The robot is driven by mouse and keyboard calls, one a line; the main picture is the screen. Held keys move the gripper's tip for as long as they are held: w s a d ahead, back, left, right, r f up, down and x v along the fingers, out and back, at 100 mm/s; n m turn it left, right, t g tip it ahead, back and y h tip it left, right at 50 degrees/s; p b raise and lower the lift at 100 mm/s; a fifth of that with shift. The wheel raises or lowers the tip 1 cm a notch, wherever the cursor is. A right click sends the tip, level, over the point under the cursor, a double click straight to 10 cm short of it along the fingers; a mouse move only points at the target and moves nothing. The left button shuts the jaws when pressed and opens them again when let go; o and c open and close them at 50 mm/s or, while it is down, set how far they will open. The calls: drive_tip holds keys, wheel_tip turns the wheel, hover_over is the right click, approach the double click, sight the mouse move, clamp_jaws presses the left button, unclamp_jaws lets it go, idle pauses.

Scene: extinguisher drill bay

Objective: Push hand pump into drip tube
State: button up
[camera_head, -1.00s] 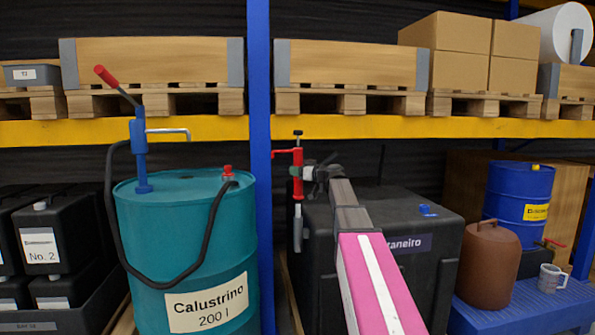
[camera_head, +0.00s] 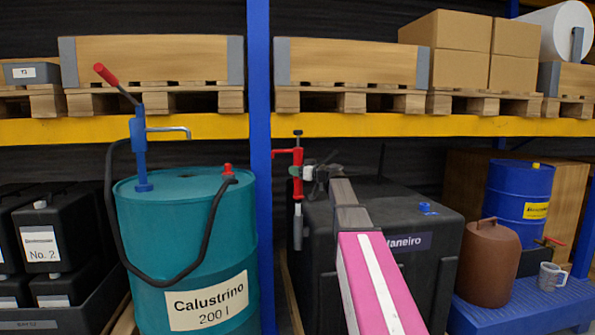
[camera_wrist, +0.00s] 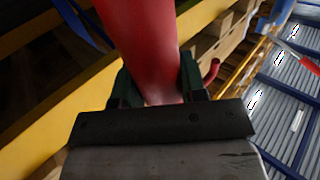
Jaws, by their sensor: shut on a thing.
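The hand pump (camera_head: 298,160) is red, with a black knob on top and a side spout pointing left. It hangs upright in front of the black tank's left end. My gripper (camera_head: 297,172) is shut around its red body from the right. In the wrist view the red pump body (camera_wrist: 142,45) fills the space between my dark green fingers (camera_wrist: 160,90). A grey drip tube (camera_head: 297,232) stands upright directly below the pump. The pump's pale lower end is at the tube's top; I cannot tell how deep it sits inside.
A blue rack post (camera_head: 261,120) stands close left of the pump, and a yellow beam (camera_head: 400,125) runs behind it. A teal drum (camera_head: 185,235) with a blue pump (camera_head: 139,150) is further left. The black tank (camera_head: 400,205) lies right, with a brown jug (camera_head: 488,260) beyond.

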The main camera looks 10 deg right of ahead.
sight(298, 187)
drive_tip(key=shift+f, duration=3.8)
idle(3.3)
drive_tip(key=o, duration=1.1)
drive_tip(key=shift+s+d, duration=0.1)
